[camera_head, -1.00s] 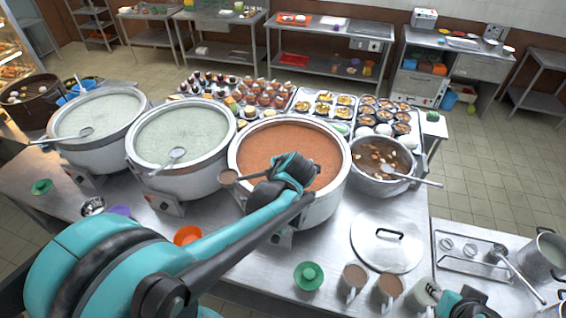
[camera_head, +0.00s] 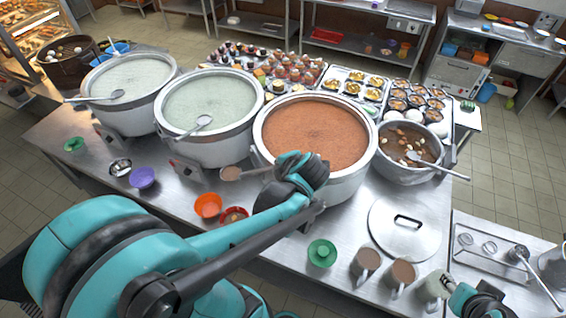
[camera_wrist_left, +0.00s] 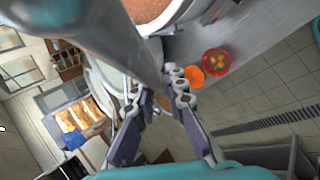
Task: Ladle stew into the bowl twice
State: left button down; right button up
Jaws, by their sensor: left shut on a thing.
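My left gripper (camera_wrist_left: 158,92) is shut on the ladle's grey handle (camera_wrist_left: 135,38), which crosses the left wrist view close to the camera. In the head view my wrist hides these fingers. The ladle's bowl (camera_head: 230,173) shows brown at the left front of the large pot of orange-brown stew (camera_head: 315,133), outside its rim. An orange bowl (camera_head: 208,205) and a red bowl (camera_head: 233,216) with yellowish pieces stand on the counter in front of it. Both also show in the left wrist view. My right gripper (camera_head: 485,293) is partly visible at lower right, beside a pale mug; its fingers are unclear.
Two pots of pale congee (camera_head: 212,107) (camera_head: 128,80) stand left, with ladles across them. A smaller pot of chunky stew (camera_head: 410,143) stands right. A lid (camera_head: 405,228), brown mugs (camera_head: 366,264) and a green bowl (camera_head: 322,253) occupy the right front. A purple bowl (camera_head: 142,177) stands left.

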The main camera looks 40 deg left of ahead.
notch_tip(320, 180, down, 26)
jog(key=b, duration=2.5)
jog(key=shift+r, duration=0.25)
jog(key=shift+f, duration=0.15)
jog(key=shift+f+b, duration=0.45)
jog(key=shift+b, duration=0.05)
